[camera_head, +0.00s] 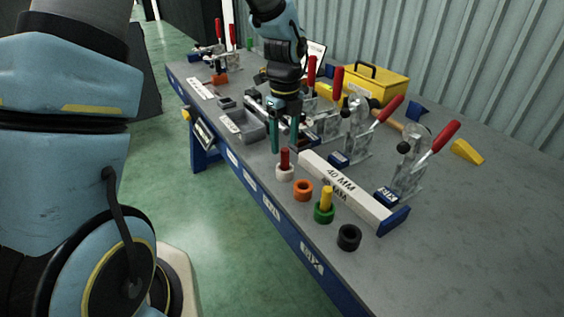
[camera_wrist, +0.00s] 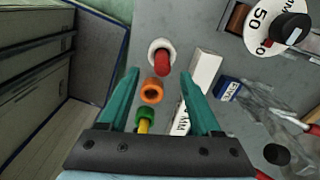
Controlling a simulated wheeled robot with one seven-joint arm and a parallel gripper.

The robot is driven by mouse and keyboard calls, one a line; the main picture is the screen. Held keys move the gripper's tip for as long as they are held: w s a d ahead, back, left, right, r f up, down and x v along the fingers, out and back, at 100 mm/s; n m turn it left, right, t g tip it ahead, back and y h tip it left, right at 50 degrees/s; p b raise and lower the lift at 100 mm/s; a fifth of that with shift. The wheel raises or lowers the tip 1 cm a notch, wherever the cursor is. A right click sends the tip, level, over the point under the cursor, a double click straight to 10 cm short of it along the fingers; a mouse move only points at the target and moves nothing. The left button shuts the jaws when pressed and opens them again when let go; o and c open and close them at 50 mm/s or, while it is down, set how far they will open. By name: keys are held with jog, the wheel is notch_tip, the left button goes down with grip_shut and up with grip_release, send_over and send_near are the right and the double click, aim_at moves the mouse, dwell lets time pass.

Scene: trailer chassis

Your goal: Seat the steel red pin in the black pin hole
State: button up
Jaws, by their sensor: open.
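The red pin (camera_head: 285,157) stands upright in a white ring-shaped holder (camera_head: 285,173) near the bench's front edge. In the wrist view the red pin (camera_wrist: 162,62) shows in the white holder (camera_wrist: 161,46), ahead of and between my fingertips. My gripper (camera_head: 284,136) is open and empty, pointing down above and just behind the pin, apart from it. The black holder (camera_head: 349,237) with a dark hole is at the near end of the row and looks empty. It is not clearly seen in the wrist view.
An empty orange holder (camera_head: 303,189) and a green holder (camera_head: 324,214) with a yellow pin (camera_head: 327,197) stand between the white and black ones. A long 40 MM bar (camera_head: 345,185) and several red-handled clamps (camera_head: 412,165) stand behind. Bare bench lies right of the black holder.

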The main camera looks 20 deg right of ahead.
aim_at(285, 149)
jog(key=shift+w+d+f+p, duration=0.1)
jog(key=shift+f+p, duration=0.4)
jog(key=shift+f, duration=1.05)
jog(key=shift+w+f+p, duration=0.1)
jog(key=shift+f+p, duration=0.4)
jog(key=shift+f, duration=1)
grip_shut()
